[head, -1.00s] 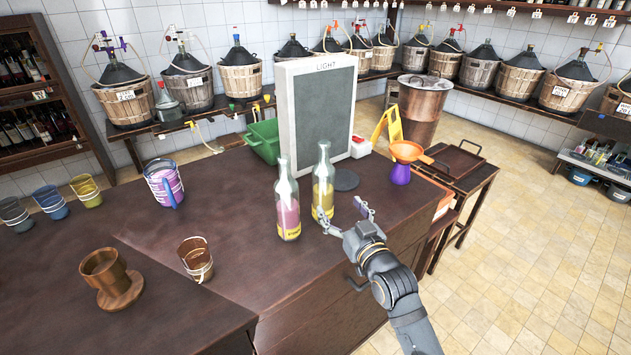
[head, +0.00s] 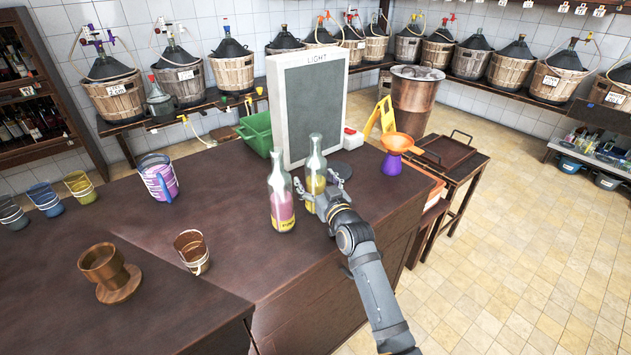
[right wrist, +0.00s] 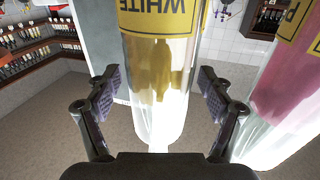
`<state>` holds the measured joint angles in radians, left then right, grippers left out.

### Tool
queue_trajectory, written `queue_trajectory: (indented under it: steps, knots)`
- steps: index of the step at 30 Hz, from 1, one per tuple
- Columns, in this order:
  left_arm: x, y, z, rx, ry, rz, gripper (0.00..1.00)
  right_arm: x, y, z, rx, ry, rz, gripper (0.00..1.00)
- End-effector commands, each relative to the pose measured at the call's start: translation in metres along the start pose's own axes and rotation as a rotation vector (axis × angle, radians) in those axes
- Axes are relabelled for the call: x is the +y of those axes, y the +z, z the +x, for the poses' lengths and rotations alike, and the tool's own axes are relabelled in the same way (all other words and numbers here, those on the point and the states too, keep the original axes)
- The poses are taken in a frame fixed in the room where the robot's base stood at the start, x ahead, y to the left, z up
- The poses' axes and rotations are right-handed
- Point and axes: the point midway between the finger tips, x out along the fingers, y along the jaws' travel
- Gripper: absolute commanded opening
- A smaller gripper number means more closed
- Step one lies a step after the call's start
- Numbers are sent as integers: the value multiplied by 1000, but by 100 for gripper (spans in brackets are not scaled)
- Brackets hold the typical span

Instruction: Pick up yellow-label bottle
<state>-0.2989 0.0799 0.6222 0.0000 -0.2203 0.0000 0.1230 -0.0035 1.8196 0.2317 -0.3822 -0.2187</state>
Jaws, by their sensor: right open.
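A clear glass bottle with pale yellow content (head: 315,160) stands upright on the dark wooden counter. In the right wrist view its yellow label (right wrist: 160,48) reads WHITE, upside down. A second bottle with pink content (head: 282,205) stands just left of it and also carries a yellow label, partly cut off at the right of the wrist view (right wrist: 285,90). My right gripper (head: 319,179) is open, with one finger on each side of the pale yellow bottle. In the wrist view gaps show between the finger pads and the glass. My left gripper is out of view.
A grey LIGHT board (head: 309,105) stands behind the bottles, beside a green crate (head: 258,133). An orange funnel (head: 398,142) is to the right.

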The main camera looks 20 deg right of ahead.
Motion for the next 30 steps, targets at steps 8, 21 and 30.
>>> queue_trajectory:
  steps: [8,21,30]
  knots:
    - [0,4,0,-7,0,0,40,0,0,0,1,0,0,66]
    - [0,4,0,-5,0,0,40,0,0,0,1,0,0,6]
    - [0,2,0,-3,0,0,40,0,-3,0,6,1,-1,0]
